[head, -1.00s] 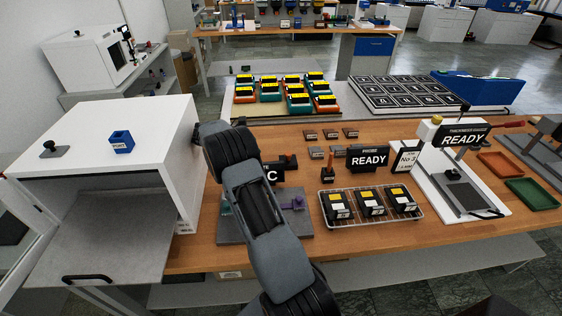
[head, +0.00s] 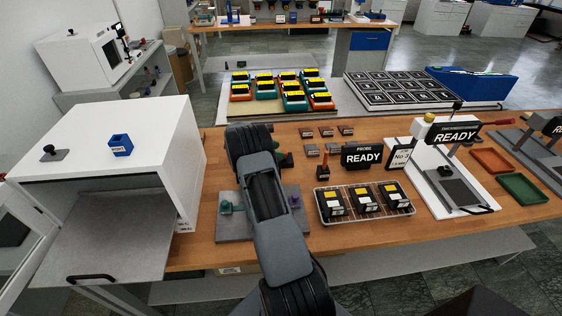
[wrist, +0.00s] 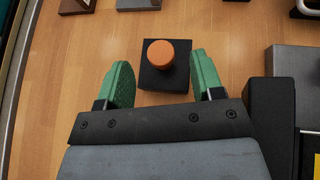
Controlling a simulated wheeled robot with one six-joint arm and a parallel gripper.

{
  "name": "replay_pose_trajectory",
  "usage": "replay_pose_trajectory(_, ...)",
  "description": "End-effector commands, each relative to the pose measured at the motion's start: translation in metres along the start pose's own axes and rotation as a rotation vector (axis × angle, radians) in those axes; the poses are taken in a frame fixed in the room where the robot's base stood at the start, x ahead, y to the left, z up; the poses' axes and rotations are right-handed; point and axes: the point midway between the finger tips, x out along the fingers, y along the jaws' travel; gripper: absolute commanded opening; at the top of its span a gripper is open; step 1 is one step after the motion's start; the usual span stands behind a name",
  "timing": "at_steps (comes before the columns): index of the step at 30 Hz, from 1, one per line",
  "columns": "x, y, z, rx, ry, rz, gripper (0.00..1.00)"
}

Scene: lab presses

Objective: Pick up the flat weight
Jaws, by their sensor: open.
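A low black square block with an orange round knob on top, apparently the flat weight (wrist: 153,80), stands on the wooden table in the wrist view. My gripper (wrist: 157,70) is open, its green fingers to the left and right of the block, with gaps on both sides. I cannot tell how high the fingers are above the table. In the head view my arm hides the gripper and probably part of the block; a dark piece (head: 286,160) shows just right of my arm.
A grey fixture plate (head: 234,231) lies near the table's front edge, with a wire rack (head: 324,214) of several black-and-yellow devices to its right. A "READY" display (head: 363,156) and small flat plates (head: 326,132) stand behind. A white oven (head: 170,135) with its door open is at left.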

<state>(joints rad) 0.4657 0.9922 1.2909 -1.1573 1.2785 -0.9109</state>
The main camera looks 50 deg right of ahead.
Motion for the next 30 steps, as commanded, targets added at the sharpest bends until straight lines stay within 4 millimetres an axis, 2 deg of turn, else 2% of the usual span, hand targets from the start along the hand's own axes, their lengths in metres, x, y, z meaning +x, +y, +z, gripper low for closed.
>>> replay_pose_trajectory(6,0.027,-0.001,0.001,-0.001,0.000,-0.003,0.61)
replay_pose_trajectory(13,0.029,0.000,0.000,0.000,0.000,0.000,0.61)
replay_pose_trajectory(30,0.029,0.000,0.000,0.001,0.000,0.001,0.07)
